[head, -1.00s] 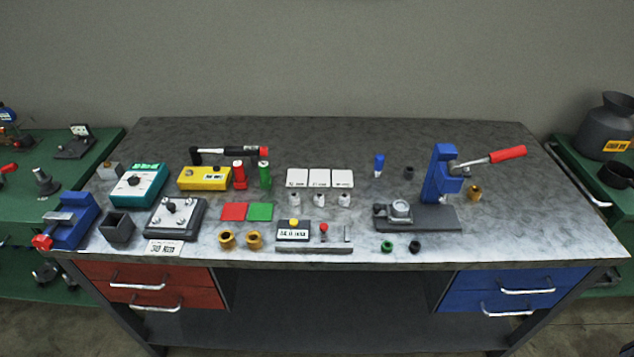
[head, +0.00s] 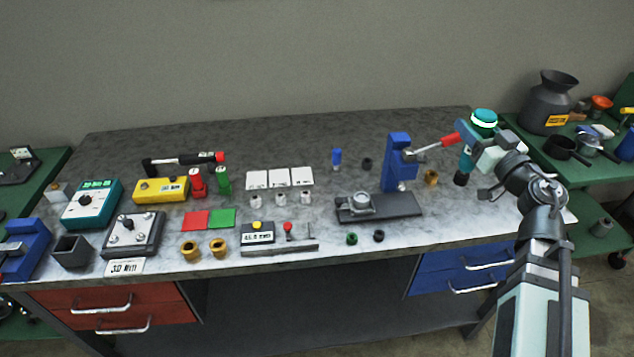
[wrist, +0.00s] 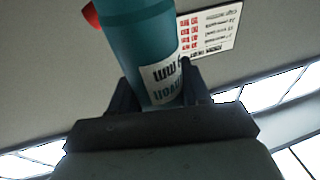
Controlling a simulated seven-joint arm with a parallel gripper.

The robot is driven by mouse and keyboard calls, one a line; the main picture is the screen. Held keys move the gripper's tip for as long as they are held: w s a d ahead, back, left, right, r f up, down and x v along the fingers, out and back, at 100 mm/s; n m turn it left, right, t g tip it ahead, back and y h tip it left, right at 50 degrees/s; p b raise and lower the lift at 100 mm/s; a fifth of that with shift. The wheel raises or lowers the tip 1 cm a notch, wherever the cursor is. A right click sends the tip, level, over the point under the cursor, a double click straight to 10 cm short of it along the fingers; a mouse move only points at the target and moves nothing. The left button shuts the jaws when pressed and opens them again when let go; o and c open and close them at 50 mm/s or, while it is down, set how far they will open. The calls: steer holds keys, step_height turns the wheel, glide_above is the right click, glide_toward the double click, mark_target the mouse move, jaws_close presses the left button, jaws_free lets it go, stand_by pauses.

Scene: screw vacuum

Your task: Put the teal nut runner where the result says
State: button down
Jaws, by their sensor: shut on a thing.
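The teal nut runner (head: 467,158) is in my gripper (head: 484,152), above the right end of the bench, with its black tip down. In the wrist view its teal body (wrist: 140,40) stands between both fingers, with a partly hidden white label. My gripper is shut on it. A teal meter box (head: 92,204) with a small lit green display sits at the left of the bench; its reading is too small to be sure of. A red pad (head: 195,221) and a green pad (head: 222,217) lie side by side left of the bench's middle.
A blue lever press (head: 397,162) with a red handle stands just left of my gripper. A brass bushing (head: 431,177) is beside it. Red and green cylinders (head: 223,180) stand behind the pads. White cards (head: 279,178) lie mid-bench. The back of the bench is mostly clear.

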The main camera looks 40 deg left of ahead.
steer(key=s+a+n+g+y, duration=0.1)
steer(key=s+a+n+g, duration=0.25)
steer(key=s+a, duration=0.9)
steer(key=s+a+f+n+g+y, duration=0.15)
steer(key=s+a+g, duration=0.4)
steer(key=a, duration=1.35)
steer(key=s+a+n+g+y, duration=0.1)
steer(key=s+a+n+g, duration=0.25)
steer(key=s+a, duration=0.95)
steer(key=s+a+f+n+g+h, duration=0.1)
steer(key=s+a+g, duration=0.1)
steer(key=s+a, duration=0.85)
steer(key=s+a+f+n+g, duration=0.15)
steer(key=s+a, duration=0.35)
steer(key=s, duration=1)
steer(key=s+a+f+g+h, duration=0.1)
steer(key=s+a+g, duration=0.1)
steer(key=s+a, duration=0.8)
step_height(320, 180, down, 10)
steer(key=s+d, duration=0.1)
steer(key=s, duration=0.1)
steer(key=shift+s+d+r+g, duration=0.15)
steer(key=shift+d+g, duration=0.15)
steer(key=shift+d, duration=0.1)
steer(key=shift+f, duration=0.6)
steer(key=c, duration=0.5)
jaws_free()
